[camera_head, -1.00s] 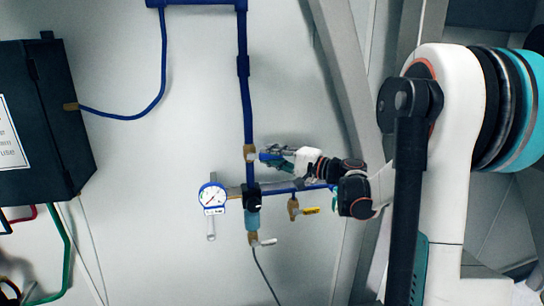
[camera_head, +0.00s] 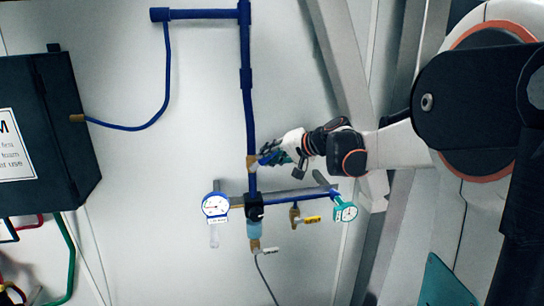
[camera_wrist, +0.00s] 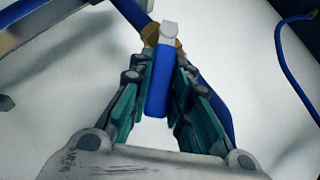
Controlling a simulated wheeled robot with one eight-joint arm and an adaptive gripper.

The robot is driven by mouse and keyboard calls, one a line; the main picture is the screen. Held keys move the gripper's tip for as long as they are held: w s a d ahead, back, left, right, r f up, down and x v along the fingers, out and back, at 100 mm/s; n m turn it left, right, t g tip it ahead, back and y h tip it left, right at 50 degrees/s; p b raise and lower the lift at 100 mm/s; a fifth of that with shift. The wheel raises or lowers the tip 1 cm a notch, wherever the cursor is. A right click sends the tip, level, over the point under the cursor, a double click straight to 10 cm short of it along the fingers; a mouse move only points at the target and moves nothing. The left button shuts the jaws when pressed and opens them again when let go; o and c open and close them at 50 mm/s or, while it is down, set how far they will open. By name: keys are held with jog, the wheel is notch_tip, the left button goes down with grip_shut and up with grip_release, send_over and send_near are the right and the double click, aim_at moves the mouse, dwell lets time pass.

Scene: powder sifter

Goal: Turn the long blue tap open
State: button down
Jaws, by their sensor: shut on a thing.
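The long blue tap handle (camera_head: 267,159) sits on a brass valve body (camera_head: 252,162) on the vertical blue pipe. In the wrist view the blue handle (camera_wrist: 159,82) lies lengthwise between the teal fingers, with its pale end piece (camera_wrist: 169,30) beyond the tips at the brass fitting (camera_wrist: 150,36). My gripper (camera_head: 268,153) reaches in from the right and is shut on the handle; it also shows in the wrist view (camera_wrist: 161,62). In the head view the fingers partly hide the handle.
A blue-rimmed gauge (camera_head: 215,206) and a teal gauge (camera_head: 344,211) flank the lower pipe. A yellow-handled tap (camera_head: 308,220) and a white-handled tap (camera_head: 270,251) hang below. A dark box (camera_head: 60,150) stands left; a slanted metal beam (camera_head: 338,75) rises behind my arm.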

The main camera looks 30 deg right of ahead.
jog(key=shift+w+a+r+n+g+h+p, duration=0.1)
jog(key=shift+a+r+n+g+h+p, duration=0.35)
jog(key=shift+h, duration=0.55)
jog(key=c, duration=1.5)
grip_release()
jog(key=shift+r, duration=0.1)
jog(key=v, duration=0.8)
jog(key=shift+a, duration=0.1)
jog(key=shift+c, duration=0.4)
